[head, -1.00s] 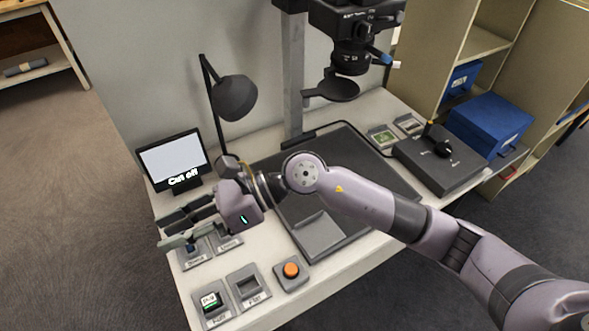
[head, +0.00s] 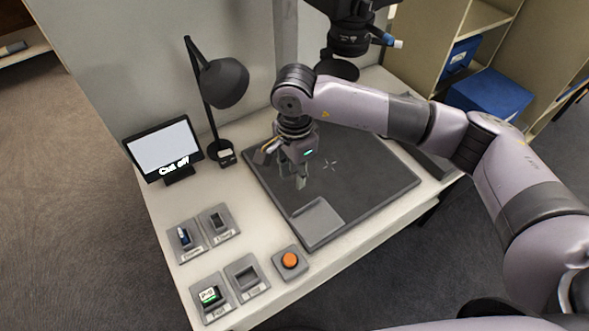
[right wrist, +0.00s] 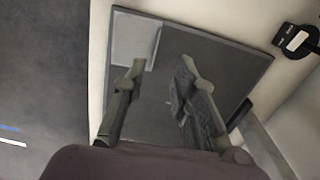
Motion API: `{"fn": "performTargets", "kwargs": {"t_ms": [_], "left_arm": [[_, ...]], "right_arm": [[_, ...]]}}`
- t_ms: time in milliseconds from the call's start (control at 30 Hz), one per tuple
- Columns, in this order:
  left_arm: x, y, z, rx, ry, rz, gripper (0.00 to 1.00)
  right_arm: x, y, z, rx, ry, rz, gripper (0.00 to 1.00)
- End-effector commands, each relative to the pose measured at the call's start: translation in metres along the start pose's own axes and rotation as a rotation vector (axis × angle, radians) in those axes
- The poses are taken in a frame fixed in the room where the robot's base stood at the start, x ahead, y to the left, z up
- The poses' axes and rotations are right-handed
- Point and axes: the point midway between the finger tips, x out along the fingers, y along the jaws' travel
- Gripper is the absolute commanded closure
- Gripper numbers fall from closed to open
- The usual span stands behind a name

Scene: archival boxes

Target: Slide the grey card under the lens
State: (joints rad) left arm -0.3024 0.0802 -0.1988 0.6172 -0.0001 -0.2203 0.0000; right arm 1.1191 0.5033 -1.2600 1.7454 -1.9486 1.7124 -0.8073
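The grey card (head: 318,222) is a lighter grey square lying at the near left corner of the dark board (head: 385,180). In the right wrist view the card (right wrist: 135,40) lies beyond the left fingertip. The lens (head: 350,38) hangs above the far part of the board, with a dark round disc (head: 337,68) below it. My right gripper (head: 300,183) points down over the left part of the board, just behind the card. In the right wrist view its fingers (right wrist: 163,65) are apart with nothing between them. My left gripper is not in view.
A lamp (head: 222,82) and a "Cal off" screen (head: 165,150) stand at the back left. Labelled holders, one with a blue-tipped item (head: 184,238), and an orange button (head: 289,260) lie left of the board. My right arm covers the board's far right. A blue box (head: 490,92) sits right.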

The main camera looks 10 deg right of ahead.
Motion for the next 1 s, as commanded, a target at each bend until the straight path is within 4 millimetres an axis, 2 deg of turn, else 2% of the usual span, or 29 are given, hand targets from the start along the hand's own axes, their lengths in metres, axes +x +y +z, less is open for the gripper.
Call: {"fn": "performTargets", "kwargs": {"t_ms": [167,800,1000], "left_arm": [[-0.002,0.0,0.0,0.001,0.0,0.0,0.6],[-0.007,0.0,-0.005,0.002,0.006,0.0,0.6],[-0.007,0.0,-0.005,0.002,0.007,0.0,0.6]], "right_arm": [[0.019,0.001,0.001,0.001,-0.002,0.005,0.74],[0.143,0.002,0.001,0.001,-0.002,0.005,0.74],[0.166,0.001,0.001,0.0,-0.002,0.002,0.74]]}}
